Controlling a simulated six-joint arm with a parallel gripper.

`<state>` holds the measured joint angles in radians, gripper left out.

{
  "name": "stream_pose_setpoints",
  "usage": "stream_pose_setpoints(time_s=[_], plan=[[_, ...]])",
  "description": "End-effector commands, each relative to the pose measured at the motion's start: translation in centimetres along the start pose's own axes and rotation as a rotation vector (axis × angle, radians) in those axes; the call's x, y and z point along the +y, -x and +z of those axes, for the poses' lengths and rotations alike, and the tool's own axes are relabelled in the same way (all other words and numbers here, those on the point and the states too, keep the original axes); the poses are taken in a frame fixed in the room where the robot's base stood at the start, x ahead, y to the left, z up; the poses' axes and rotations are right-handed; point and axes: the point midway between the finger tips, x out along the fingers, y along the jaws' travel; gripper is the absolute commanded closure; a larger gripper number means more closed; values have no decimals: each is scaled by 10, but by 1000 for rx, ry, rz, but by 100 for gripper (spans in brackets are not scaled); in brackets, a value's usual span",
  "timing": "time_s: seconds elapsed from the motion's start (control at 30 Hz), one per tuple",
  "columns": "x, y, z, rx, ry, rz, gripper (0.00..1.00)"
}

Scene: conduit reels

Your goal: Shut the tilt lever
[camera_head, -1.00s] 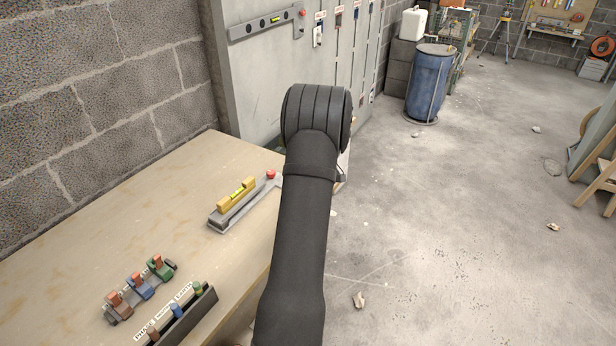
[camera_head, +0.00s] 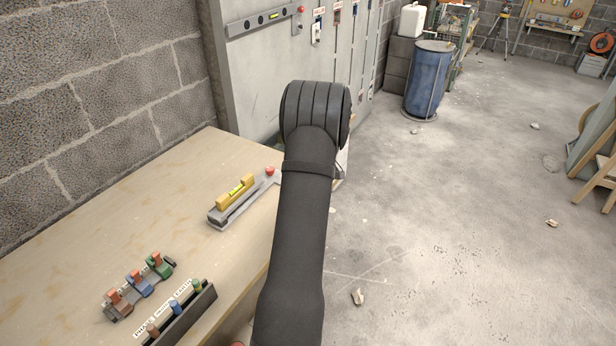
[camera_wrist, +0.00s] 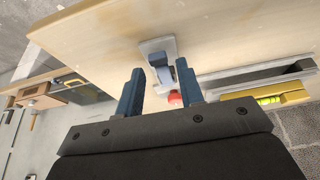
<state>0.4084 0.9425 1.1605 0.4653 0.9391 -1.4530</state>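The tilt lever's red knob (camera_head: 269,171) shows in the head view beside the yellow spirit level (camera_head: 235,190) on the bench; my arm hides what lies to its right. In the wrist view I see a red knob (camera_wrist: 174,98), with a dark lever part and a pale metal mount (camera_wrist: 152,46) on the bench edge. My gripper (camera_wrist: 160,66) is open, its two blue-grey fingers apart. The knob appears between them, closer to the right finger; I cannot tell whether they touch. The yellow level (camera_wrist: 280,97) lies to the right in the wrist view.
The wooden bench (camera_head: 110,220) carries colored clamps (camera_head: 140,285) and a labelled dark rack (camera_head: 185,318) near its front. A grey cabinet (camera_head: 262,80) stands behind the bench against the block wall. The concrete floor to the right is mostly clear, with a blue barrel (camera_head: 428,80) farther back.

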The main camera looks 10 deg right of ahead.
Motion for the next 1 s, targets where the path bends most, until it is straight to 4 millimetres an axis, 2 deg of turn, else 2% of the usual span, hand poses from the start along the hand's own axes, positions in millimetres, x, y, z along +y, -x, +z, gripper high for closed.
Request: stream_pose_setpoints(time_s=[0.73,1.0], plan=[[1,55,-24,1,1,3,65],[0,63,-27,0,0,0,65]])
